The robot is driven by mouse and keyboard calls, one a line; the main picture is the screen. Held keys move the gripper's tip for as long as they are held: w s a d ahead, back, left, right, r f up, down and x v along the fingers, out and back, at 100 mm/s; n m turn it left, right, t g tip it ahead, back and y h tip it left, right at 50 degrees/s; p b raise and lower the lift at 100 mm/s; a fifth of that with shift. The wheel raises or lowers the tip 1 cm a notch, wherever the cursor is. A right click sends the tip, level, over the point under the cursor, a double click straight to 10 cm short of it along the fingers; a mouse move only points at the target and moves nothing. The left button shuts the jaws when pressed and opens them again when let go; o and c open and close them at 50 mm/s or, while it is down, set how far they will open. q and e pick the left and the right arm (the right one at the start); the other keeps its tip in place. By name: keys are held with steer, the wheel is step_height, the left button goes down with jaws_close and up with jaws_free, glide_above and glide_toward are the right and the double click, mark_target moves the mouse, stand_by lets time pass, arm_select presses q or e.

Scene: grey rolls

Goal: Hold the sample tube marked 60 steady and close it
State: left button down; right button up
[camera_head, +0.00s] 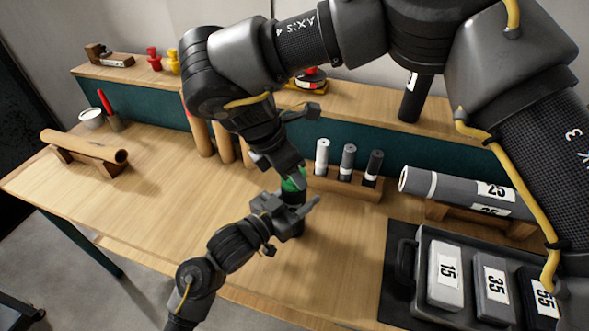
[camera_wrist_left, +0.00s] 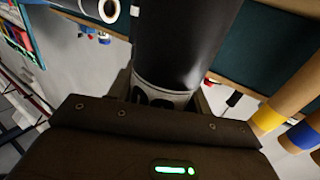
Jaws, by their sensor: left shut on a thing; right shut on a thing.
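The sample tube (camera_head: 293,197) is a dark upright cylinder near the middle of the table, mostly hidden by my grippers. My left gripper (camera_head: 289,214) is shut around it. In the left wrist view the black tube (camera_wrist_left: 185,45) stands between the fingers with a white label partly hidden; its number is not readable. A green cap (camera_head: 294,180) is at the tube's top. My right gripper (camera_head: 286,172) reaches down from above and is shut on the cap. I cannot tell whether the cap is fully seated.
A wooden rack (camera_head: 345,186) with three capped tubes stands just right. Large grey rolls (camera_head: 465,190) lie on a cradle farther right. A dark tray (camera_head: 405,285) holds blocks marked 15, 35 and 55. A brown roll (camera_head: 85,146) lies at left. The table's left front is clear.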

steer(key=m+g, duration=0.1)
steer(key=m, duration=0.2)
steer(key=shift+w+a+m, duration=0.1)
steer(key=shift+w+m, duration=0.05)
steer(key=shift+m, duration=0.25)
steer(key=shift+m+g, duration=0.3)
steer(key=shift+g, duration=0.1)
steer(key=shift+h, duration=0.3)
steer(key=o, duration=0.9)
steer(key=shift+o, duration=0.2)
steer(key=shift+r, duration=2.25)
